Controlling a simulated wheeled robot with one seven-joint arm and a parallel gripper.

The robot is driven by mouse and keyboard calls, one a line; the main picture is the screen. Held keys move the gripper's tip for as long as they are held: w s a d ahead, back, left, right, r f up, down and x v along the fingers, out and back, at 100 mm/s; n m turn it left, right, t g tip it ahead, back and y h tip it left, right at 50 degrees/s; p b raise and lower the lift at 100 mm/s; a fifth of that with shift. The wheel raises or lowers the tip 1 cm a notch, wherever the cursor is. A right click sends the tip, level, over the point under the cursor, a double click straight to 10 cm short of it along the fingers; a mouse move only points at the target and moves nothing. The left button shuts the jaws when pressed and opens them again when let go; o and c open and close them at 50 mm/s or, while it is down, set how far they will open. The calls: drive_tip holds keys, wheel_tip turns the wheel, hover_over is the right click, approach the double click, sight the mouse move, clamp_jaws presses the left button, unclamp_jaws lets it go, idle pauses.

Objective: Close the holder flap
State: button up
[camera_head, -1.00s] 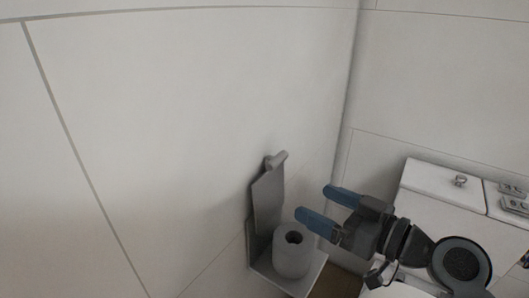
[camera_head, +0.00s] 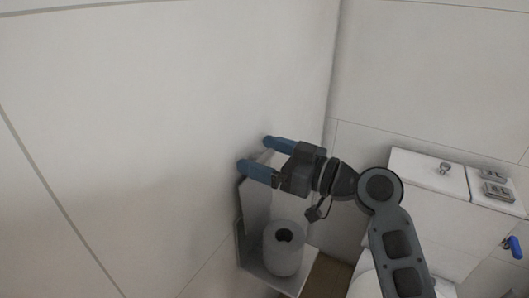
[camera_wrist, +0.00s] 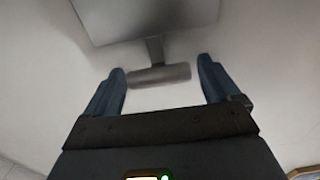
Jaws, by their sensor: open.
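The holder flap (camera_head: 256,207) is a grey plate standing raised against the wall, above a paper roll (camera_head: 284,249) on the holder's tray (camera_head: 245,250). My gripper (camera_head: 254,155) is open at the flap's upper end, with its two blue fingers towards the wall. In the head view the gripper hides the flap's top. In the wrist view the flap (camera_wrist: 150,18) is at the top, and a short stem joins it to a grey bar (camera_wrist: 160,76). The bar lies between the open fingers (camera_wrist: 163,80), with a gap visible on the right side.
A white toilet with a cistern (camera_head: 427,174) stands at the right, below my arm. A blue object (camera_head: 515,247) is at the right edge. The wall above the holder is bare.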

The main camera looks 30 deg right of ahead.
drive_tip(key=c, duration=1.4)
drive_tip(key=shift+c, duration=0.2)
drive_tip(key=shift+f+b, duration=0.2)
drive_tip(key=shift+b, duration=0.35)
